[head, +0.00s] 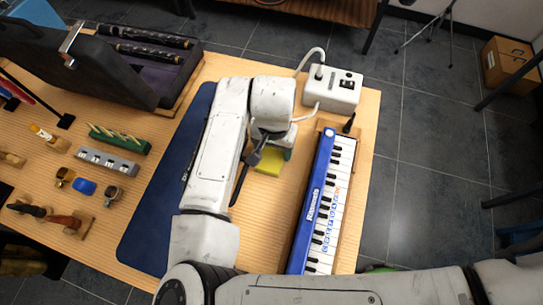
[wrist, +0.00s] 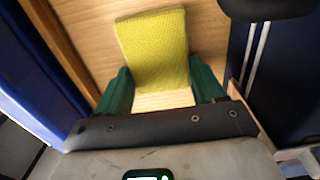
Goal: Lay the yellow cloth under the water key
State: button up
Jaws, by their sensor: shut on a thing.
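The yellow cloth (head: 268,163) shows in the head view just beyond my wrist, left of the blue melodica (head: 318,192). In the wrist view the cloth (wrist: 155,50) is a flat textured square between the green fingers of my gripper (wrist: 163,82), which is shut on it. Bare wood shows around it; whether it touches the table is unclear. In the head view my gripper (head: 273,147) is mostly hidden by my arm. The melodica, keys facing up, lies lengthwise on a wooden support. I cannot make out its water key.
A white power box (head: 331,91) with a cable stands behind the melodica. A dark blue mat (head: 150,225) lies left of my arm. Small instrument parts (head: 85,187) and an open case (head: 100,65) fill the left. Bare wood (head: 262,215) lies between mat and melodica.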

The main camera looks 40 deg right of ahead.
aim_at(273, 151)
jog(key=shift+c, duration=0.9)
jog(key=shift+r, duration=0.5)
notch_tip(273, 151, up, 2)
jog(key=shift+r, duration=0.1)
jog(key=s+a+r+b, duration=0.1)
jog(key=s+a+r, duration=0.7)
jog(key=s, duration=0.3)
jog(key=shift+s+a+r+b, duration=0.15)
jog(key=shift+r+b, duration=0.25)
jog(key=shift+r, duration=0.5)
